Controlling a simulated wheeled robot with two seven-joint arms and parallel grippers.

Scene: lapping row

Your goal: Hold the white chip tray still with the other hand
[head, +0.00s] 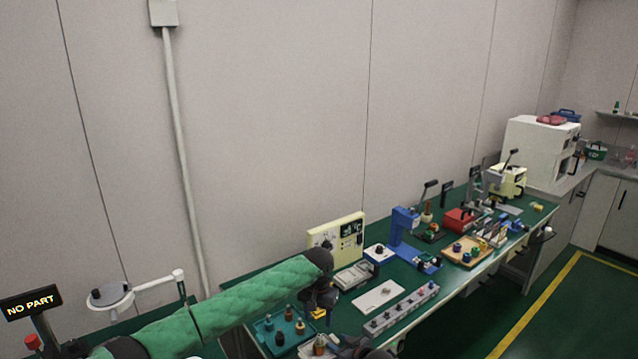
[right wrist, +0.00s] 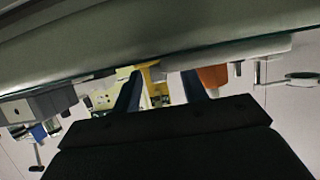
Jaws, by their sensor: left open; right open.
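A flat white tray-like piece (head: 378,298) lies on the green bench, with a small dark spot on it. A pale shallow tray (head: 354,275) with items in it sits just behind it; I cannot tell which is the chip tray. My left arm in its green sleeve crosses from the lower left. My left gripper (head: 320,300) hangs dark over the bench, left of both pieces, holding nothing I can make out. In the right wrist view my right gripper (right wrist: 162,88) has its two dark fingers spread, apparently empty. A pale slab (right wrist: 240,50) lies beyond them, tilted in the picture.
A teal tray (head: 262,334) with small parts stands at the front left. A grey strip with knobs (head: 402,309) runs along the front edge. A cream control box (head: 338,236) and a blue press (head: 402,228) stand behind. A NO PART sign (head: 31,303) is at far left.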

